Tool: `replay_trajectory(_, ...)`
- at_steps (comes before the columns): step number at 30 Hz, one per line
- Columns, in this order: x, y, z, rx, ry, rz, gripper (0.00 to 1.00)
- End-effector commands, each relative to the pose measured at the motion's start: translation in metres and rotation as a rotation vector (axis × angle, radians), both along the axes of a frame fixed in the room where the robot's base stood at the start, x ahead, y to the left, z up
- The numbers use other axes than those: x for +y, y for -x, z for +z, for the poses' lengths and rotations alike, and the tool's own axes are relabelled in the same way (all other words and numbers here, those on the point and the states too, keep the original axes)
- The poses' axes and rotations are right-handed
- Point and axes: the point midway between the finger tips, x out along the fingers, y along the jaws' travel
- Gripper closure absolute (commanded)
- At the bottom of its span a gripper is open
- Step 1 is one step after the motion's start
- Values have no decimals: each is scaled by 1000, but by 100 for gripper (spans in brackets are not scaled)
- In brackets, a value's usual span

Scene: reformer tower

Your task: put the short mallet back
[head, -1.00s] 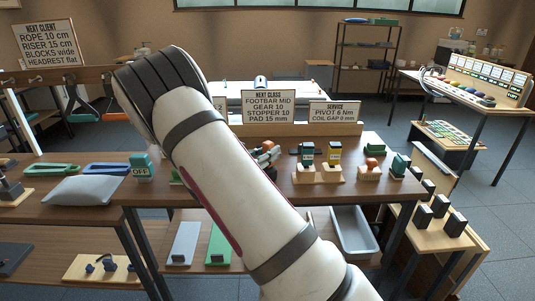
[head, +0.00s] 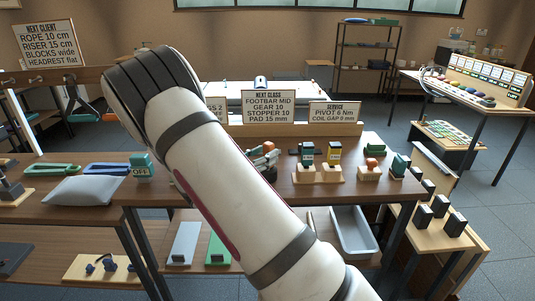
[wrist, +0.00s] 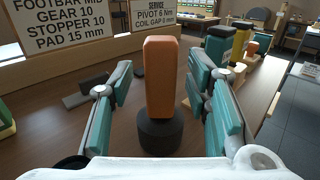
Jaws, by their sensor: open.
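An orange upright block on a dark round base, which looks like the short mallet (wrist: 161,85), stands on the brown tabletop in the middle of the wrist view. My gripper (wrist: 161,74) is open, with teal-padded fingers on the left and right of the orange part. A small gap shows on each side, and nothing is held. In the head view my gripper (head: 262,158) is small and partly hidden behind my white arm, low over the middle table. I cannot make out the mallet clearly there. No empty place marked for it can be told.
Teal and yellow-topped items (head: 334,153) stand on pale bases to the right, beside an orange-topped one (head: 371,164). A sign board (head: 268,106) lines the table's back edge. Dark flat pieces (wrist: 88,100) lie left of the mallet. A grey bin (head: 354,232) sits below.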

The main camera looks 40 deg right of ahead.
Motion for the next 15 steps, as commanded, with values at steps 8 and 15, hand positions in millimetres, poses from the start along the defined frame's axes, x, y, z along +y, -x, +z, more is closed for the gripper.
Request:
replay_trajectory(8,58,11,0,2,0,4,56)
replay_trajectory(15,91,18,1,1,1,1,56)
